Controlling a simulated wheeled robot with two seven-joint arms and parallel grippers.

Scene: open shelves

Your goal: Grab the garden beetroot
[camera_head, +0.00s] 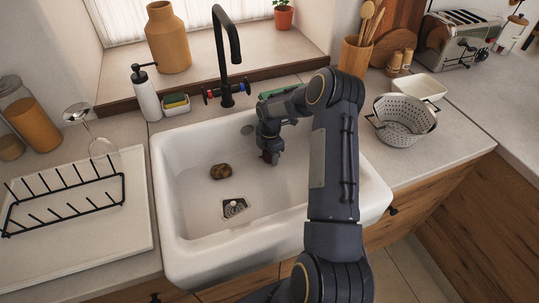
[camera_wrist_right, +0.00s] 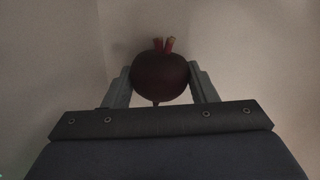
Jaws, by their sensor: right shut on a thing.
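The beetroot (camera_wrist_right: 160,77) is a dark red, round root with short red stem stubs. In the right wrist view it sits between the two grey fingers of my right gripper (camera_wrist_right: 161,84), which touch it on both sides. In the head view my right gripper (camera_head: 269,156) is down inside the white sink (camera_head: 166,205), near its back wall. Only a small dark red part of the beetroot (camera_head: 267,157) shows there beneath the gripper. I cannot tell whether it touches the sink floor. My left gripper is not in view.
A brown potato-like item (camera_head: 220,171) lies in the sink near the drain (camera_head: 234,207). A black faucet (camera_head: 226,60) stands behind the sink. A colander (camera_head: 403,120) is on the right counter, and a black dish rack (camera_head: 65,200) is at the left.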

